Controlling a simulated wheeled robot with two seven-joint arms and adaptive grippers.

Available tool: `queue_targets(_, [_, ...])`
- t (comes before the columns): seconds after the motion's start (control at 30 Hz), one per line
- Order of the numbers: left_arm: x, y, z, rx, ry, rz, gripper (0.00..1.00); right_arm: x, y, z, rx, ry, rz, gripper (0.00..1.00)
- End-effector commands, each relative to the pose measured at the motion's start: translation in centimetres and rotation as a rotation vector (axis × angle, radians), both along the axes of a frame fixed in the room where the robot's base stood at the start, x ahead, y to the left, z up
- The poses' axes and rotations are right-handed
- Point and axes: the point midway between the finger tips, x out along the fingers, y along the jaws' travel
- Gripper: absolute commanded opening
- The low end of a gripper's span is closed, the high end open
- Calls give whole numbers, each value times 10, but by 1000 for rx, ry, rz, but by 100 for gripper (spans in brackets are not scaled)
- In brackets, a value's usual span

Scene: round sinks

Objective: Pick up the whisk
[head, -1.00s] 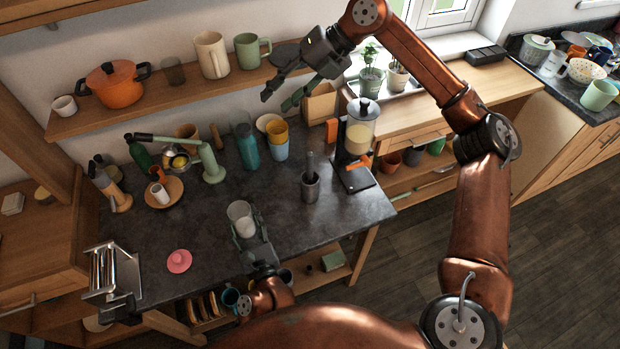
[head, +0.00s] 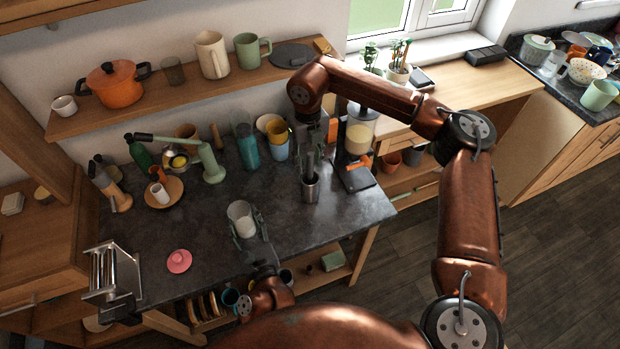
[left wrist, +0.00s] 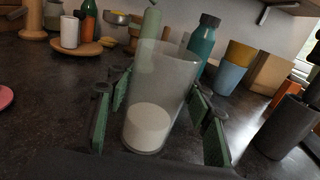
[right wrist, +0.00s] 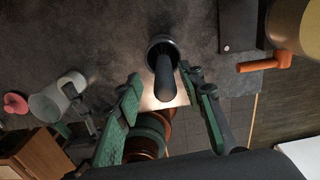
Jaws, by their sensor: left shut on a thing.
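The whisk stands in a dark metal cup (head: 310,192) on the counter, and its dark handle (right wrist: 165,80) points up toward the right wrist camera. Its lower part is hidden inside the cup (right wrist: 162,45). My right gripper (head: 311,160) is directly above the cup, pointing down. In the right wrist view its green-padded fingers (right wrist: 164,82) are apart on either side of the handle, with gaps visible. My left gripper (head: 247,228) is shut on a clear glass (head: 241,213) with white contents, standing on the counter. The glass also shows in the left wrist view (left wrist: 155,95).
A blender-like appliance (head: 358,140) stands close right of the cup. A teal bottle (head: 247,150) and yellow and blue cups (head: 277,140) stand behind it to the left. A shelf (head: 190,95) hangs above the back. A pink lid (head: 179,261) lies at the front left.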

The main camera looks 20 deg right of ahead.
Motion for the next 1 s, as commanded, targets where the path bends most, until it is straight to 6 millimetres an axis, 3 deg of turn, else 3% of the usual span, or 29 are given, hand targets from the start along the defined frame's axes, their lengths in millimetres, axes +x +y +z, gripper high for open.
queue_targets(0.03, [-1, 2, -10, 3, 17, 5, 16, 0, 0, -3, 0, 1, 0, 36])
queue_targets(0.4, [-1, 2, -10, 4, 17, 5, 16, 1, -6, -49, 1, 1, 0, 36])
queue_targets(0.67, [-1, 2, -10, 4, 17, 5, 16, 2, -6, -52, 1, -1, 0, 36])
queue_targets(1.0, [-1, 2, -9, 4, 17, 5, 16, 2, -6, -52, 1, -1, 0, 12])
